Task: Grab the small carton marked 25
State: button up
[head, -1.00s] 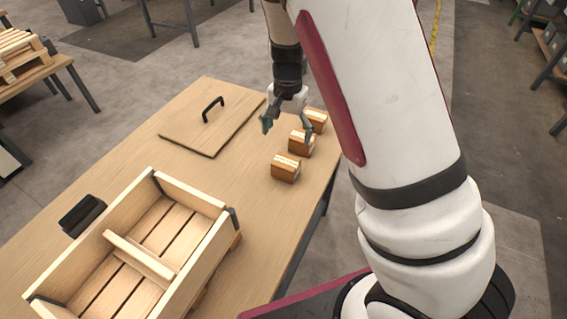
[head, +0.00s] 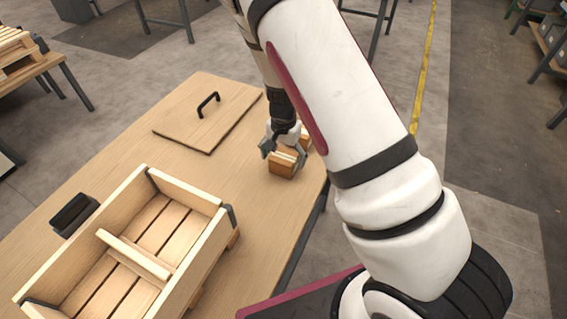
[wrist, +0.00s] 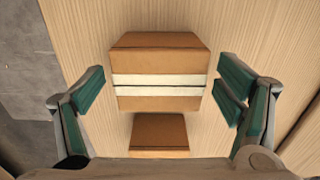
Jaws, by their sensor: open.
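A small brown carton (head: 281,168) with a pale band stands near the table's right edge, the nearest of a row. My gripper (head: 282,154) is just above it, fingers apart. Another carton (head: 305,137) shows partly behind my gripper; the rest of the row is hidden. In the wrist view, a banded carton (wrist: 160,72) lies between and slightly ahead of the open fingers of my gripper (wrist: 162,92), with a gap on both sides. A second brown carton (wrist: 159,132) shows below it, near the palm. No number is readable on any carton.
A wooden crate (head: 190,262) with a divider stands at the table's front left, beside a black object (head: 74,214). A board with a black handle (head: 208,104) lies at the back. The table (head: 225,170) between them is clear.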

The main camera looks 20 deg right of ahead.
jog(key=shift+f, duration=0.65)
jog(key=c, duration=1.5)
jog(key=shift+r, duration=0.2)
